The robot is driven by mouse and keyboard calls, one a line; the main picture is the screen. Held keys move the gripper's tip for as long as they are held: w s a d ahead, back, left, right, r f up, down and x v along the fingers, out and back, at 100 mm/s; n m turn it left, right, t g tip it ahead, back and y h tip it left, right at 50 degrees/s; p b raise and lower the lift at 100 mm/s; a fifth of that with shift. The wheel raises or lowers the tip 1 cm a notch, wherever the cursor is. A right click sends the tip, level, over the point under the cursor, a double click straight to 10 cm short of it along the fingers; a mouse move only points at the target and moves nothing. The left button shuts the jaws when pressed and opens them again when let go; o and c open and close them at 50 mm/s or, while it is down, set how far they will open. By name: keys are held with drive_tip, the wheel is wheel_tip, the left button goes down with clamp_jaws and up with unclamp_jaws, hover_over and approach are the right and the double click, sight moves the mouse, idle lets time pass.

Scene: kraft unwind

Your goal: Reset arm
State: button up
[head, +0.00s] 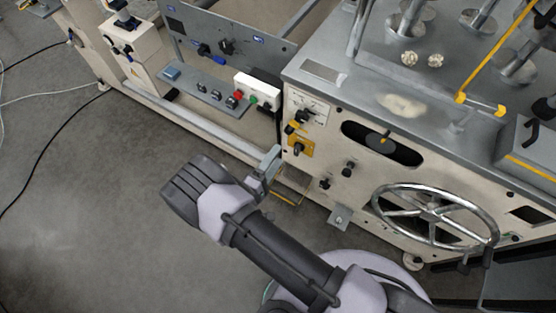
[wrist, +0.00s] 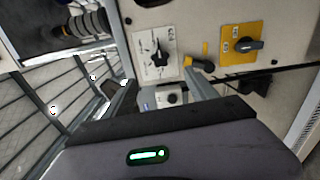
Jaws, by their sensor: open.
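My arm reaches up from the bottom of the head view towards the front of a cream and grey machine (head: 330,180). My gripper (head: 268,170) is at its end, close in front of the machine's lower left panel. In the wrist view my gripper (wrist: 162,88) shows two grey fingers spread apart with nothing held between them. Behind the gap are a small grey knob (wrist: 172,97) on a box and a black rotary switch (wrist: 160,57) on a white plate. I cannot tell whether a finger touches the panel.
A yellow-plated switch (head: 299,147) is just right of my gripper, and a large metal handwheel (head: 432,212) stands out farther right. A white button box (head: 257,91) is above. Open concrete floor (head: 90,180) lies to the left, with cables on it.

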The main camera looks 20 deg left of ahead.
drive_tip(key=shift+w, duration=0.1)
drive_tip(key=w+d+r+m+g+h+b, duration=0.1)
drive_tip(key=w+d+r+m+g+h, duration=0.45)
drive_tip(key=d+r+h, duration=0.45)
drive_tip(key=s+d+r+m+g+y, duration=0.1)
drive_tip(key=s+d+r+m+g, duration=0.2)
drive_tip(key=d+r+m+g, duration=0.65)
drive_tip(key=s+d+r+m+g+y+b, duration=0.1)
drive_tip(key=s+d+r+g+y+b, duration=0.15)
drive_tip(key=s+d+r+y, duration=0.45)
drive_tip(key=s+r+m+t+y, duration=0.5)
drive_tip(key=s+r+y, duration=0.1)
drive_tip(key=shift+s+y, duration=0.4)
